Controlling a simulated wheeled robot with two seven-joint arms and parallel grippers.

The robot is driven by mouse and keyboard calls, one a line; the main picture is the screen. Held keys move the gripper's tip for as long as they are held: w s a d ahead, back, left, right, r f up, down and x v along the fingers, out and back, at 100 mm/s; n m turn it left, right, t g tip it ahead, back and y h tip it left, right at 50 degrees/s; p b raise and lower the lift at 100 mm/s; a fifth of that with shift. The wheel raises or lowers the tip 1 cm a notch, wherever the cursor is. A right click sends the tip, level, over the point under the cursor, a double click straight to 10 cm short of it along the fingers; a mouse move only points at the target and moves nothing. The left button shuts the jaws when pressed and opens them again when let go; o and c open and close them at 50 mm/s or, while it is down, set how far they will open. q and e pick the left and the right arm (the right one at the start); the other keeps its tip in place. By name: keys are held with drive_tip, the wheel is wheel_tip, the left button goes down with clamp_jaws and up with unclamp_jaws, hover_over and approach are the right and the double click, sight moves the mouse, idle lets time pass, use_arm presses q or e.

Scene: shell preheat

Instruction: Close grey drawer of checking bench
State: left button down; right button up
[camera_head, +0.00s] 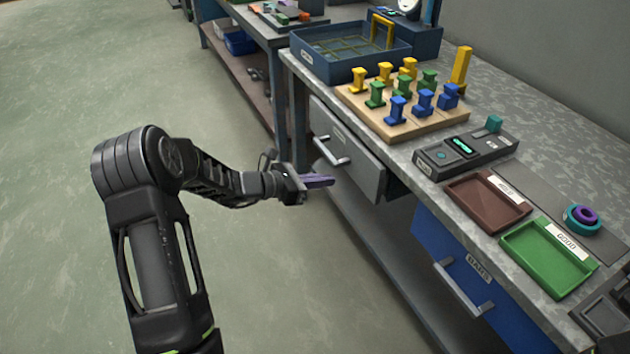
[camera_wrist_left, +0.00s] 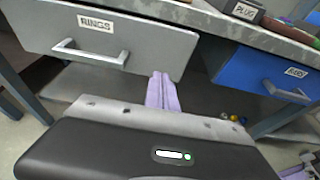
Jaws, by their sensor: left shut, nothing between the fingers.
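The grey drawer (camera_head: 345,150) is set under the bench top. It has a silver bar handle and shows large in the left wrist view (camera_wrist_left: 118,35), with a RINGS label. Its front sits close under the bench edge; I cannot tell exactly how far it stands out. My left gripper (camera_head: 318,181) has purple fingers, shut together and empty. In the left wrist view the fingers (camera_wrist_left: 162,92) overlap the drawer's lower right corner; contact is unclear.
The blue drawer (camera_head: 465,270) with its own handle is to the right. The checking bench (camera_head: 440,190) carries a wooden peg board (camera_head: 390,125), a dark blue tray (camera_head: 350,60), a tester (camera_head: 465,150), a brown tray (camera_head: 488,202) and a green tray (camera_head: 548,258). The floor at left is clear.

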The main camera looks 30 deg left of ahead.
sight(365, 169)
use_arm(q)
drive_tip(key=x, duration=0.6)
drive_tip(key=r+x, duration=0.1)
drive_tip(key=x, duration=0.2)
drive_tip(key=shift+w+d, duration=0.2)
drive_tip(key=x, duration=0.2)
drive_tip(key=r+b+x, duration=0.1)
drive_tip(key=shift+w+d+f, duration=0.15)
drive_tip(key=shift+w+d, duration=0.15)
drive_tip(key=shift+w, duration=0.1)
drive_tip(key=shift+r, duration=0.25)
